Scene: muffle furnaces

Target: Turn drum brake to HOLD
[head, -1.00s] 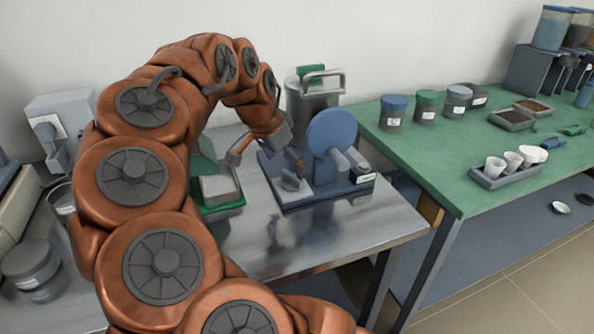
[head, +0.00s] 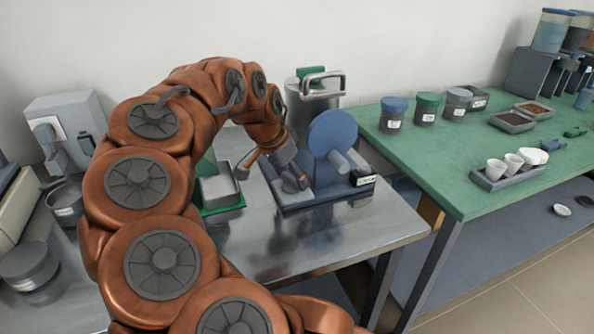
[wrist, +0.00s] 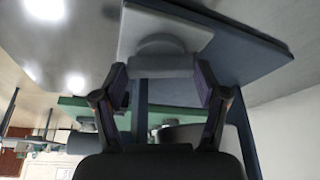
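The drum unit has an upright blue disc (head: 333,134) with grey cylinders in front of it, on a blue base (head: 325,196). A grey knob (head: 290,185) sits on a light plate at the base's front left. I take this knob to be the drum brake; no HOLD mark is readable. My gripper (head: 277,174) is low over the knob and partly hides it. In the wrist view, the gripper (wrist: 163,88) has its fingers spread to either side of the grey knob (wrist: 163,65) on its light plate (wrist: 170,26). Whether they touch it is unclear.
A green tray (head: 222,210) with a grey block stands left of the base. A metal canister (head: 312,98) stands behind it. The steel table (head: 330,240) is clear in front. A green table (head: 440,155) with jars and cups is at the right.

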